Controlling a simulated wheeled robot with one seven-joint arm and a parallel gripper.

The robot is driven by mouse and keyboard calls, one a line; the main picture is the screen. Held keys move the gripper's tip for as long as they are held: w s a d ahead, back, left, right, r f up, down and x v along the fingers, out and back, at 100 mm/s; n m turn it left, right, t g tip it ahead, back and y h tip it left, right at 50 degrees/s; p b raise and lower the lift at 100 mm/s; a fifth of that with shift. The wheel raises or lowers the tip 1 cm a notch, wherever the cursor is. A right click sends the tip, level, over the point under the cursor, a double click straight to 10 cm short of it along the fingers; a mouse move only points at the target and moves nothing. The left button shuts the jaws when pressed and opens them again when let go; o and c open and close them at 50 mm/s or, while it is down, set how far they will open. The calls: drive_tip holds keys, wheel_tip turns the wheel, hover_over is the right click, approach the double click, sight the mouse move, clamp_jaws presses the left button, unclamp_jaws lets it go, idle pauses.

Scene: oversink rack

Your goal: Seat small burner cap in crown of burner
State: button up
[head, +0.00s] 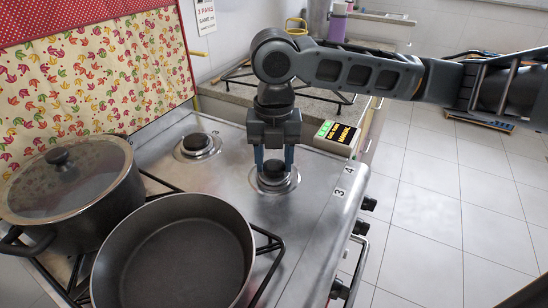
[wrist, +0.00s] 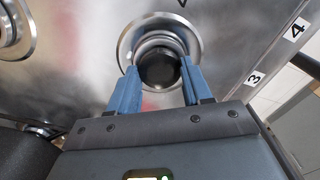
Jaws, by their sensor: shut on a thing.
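The small burner cap (wrist: 159,70) is a dark round disc between the blue fingers of my gripper (wrist: 157,85). My gripper (head: 273,168) is shut on the cap and points straight down at the front right burner. The burner (wrist: 184,33) shows as silvery rings around and behind the cap in the wrist view. In the head view the cap (head: 273,173) is at the burner ring (head: 288,185). I cannot tell whether the cap touches the crown or is just above it. The crown is mostly hidden by the cap.
Another burner with a dark cap (head: 196,142) sits at the back. A lidded pot (head: 70,185) and a wide pan (head: 180,250) stand on the left grates. Knobs (head: 361,228) line the stove's front edge. Bare steel (head: 230,175) surrounds the burner.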

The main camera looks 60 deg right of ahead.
idle(0.3)
drive_tip(key=o, duration=1.5)
drive_tip(key=shift+r+p, duration=2.75)
drive_tip(key=shift+r, duration=0.8)
